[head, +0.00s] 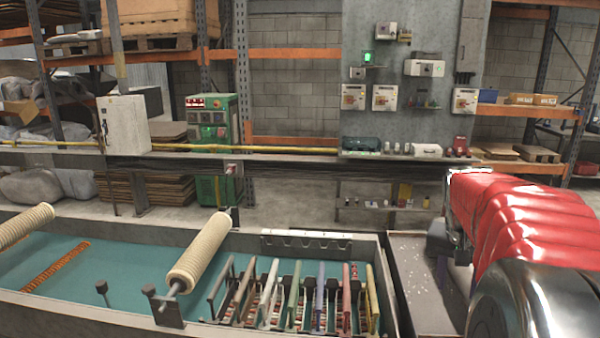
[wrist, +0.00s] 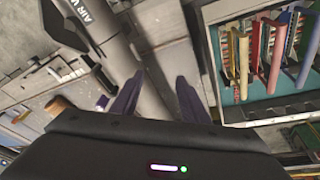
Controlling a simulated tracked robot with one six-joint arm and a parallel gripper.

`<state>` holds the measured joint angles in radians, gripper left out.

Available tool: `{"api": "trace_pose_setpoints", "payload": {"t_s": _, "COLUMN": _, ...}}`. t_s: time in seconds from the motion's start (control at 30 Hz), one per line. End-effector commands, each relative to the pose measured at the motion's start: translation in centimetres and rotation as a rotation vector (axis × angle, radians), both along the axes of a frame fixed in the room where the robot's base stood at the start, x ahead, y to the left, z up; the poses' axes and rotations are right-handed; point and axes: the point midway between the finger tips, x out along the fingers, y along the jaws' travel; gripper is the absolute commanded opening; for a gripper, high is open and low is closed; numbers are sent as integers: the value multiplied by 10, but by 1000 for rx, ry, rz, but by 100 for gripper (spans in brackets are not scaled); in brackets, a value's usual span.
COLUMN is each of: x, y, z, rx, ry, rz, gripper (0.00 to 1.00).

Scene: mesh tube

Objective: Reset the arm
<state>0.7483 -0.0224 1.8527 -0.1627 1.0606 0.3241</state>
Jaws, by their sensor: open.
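My arm, in a red sleeve, reaches in from the right side of the head view. My gripper shows in the wrist view (wrist: 160,95) as two dark purple fingers, spread apart with nothing between them. It is open and empty. A grey metal pipe or cylinder with white lettering (wrist: 95,25) lies beyond the fingers in the wrist view.
A basin of teal liquid (head: 120,270) holds a rack of several coloured upright bars (head: 320,295); they also show in the wrist view (wrist: 275,55). Cream rollers (head: 208,253) stand over the basin. Shelving, a green cabinet (head: 213,135) and a wall panel (head: 410,110) stand behind.

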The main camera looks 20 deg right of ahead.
Motion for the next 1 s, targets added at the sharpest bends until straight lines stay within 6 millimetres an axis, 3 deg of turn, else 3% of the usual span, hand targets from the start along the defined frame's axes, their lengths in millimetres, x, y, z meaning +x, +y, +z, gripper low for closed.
{"api": "trace_pose_setpoints", "payload": {"t_s": 0.1, "x": 5, "y": 50, "z": -5, "rx": 3, "ry": -10, "rz": 142, "gripper": 41}}
{"api": "trace_pose_setpoints", "payload": {"t_s": 0.5, "x": -6, "y": 194, "z": -27, "rx": -3, "ry": -58, "rz": 547, "gripper": 41}}
{"api": "trace_pose_setpoints", "payload": {"t_s": 0.8, "x": -34, "y": 283, "z": -43, "rx": -11, "ry": -119, "rz": 784, "gripper": 41}}
{"api": "trace_pose_setpoints", "payload": {"t_s": 1.0, "x": -55, "y": 331, "z": -44, "rx": -20, "ry": -171, "rz": 918, "gripper": 41}}
